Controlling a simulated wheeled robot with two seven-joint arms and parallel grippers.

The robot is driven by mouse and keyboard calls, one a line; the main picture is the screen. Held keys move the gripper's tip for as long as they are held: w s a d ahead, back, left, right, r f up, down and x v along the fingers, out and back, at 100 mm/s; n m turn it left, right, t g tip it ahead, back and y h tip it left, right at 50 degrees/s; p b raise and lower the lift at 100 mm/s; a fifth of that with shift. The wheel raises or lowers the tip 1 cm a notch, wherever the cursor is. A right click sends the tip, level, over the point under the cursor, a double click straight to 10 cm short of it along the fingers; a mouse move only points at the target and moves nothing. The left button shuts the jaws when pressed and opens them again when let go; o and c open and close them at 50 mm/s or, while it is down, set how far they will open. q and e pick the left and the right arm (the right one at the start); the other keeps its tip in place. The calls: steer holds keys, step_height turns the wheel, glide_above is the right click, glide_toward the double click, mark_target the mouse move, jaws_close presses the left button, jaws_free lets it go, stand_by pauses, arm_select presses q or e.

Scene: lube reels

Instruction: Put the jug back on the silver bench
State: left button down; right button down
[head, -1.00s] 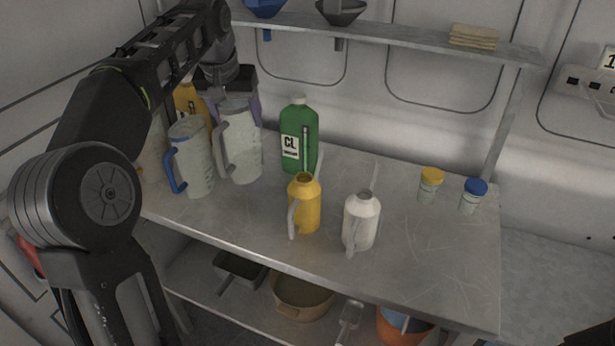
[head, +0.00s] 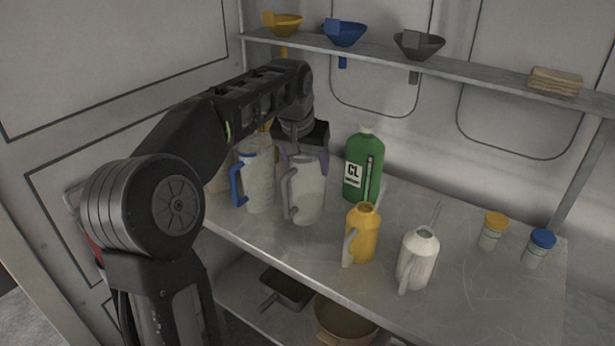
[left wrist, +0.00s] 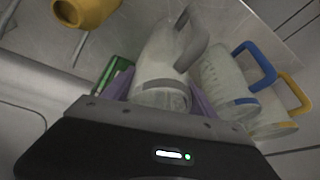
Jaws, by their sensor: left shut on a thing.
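The jug with the grey handle (head: 306,190) is a pale, translucent measuring jug. It is upright at the left end of the silver bench (head: 480,285), between the blue-handled jug (head: 258,178) and the green bottle (head: 361,165). Its base looks at or very near the bench top; I cannot tell if it touches. My right gripper is out of view.
A yellow jug (head: 361,236) and a white jug (head: 418,262) stand at the front of the bench. Two small capped jars (head: 491,232) stand at the right. A shelf with funnels (head: 345,33) hangs above. Bare bench lies between the white jug and the jars.

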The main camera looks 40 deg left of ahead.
mark_target(303, 187)
arm_select(q)
step_height(303, 187, down, 4)
steer(key=shift+r, duration=0.2)
steer(key=shift+f, duration=0.15)
steer(key=shift+c, duration=1.3)
jaws_free()
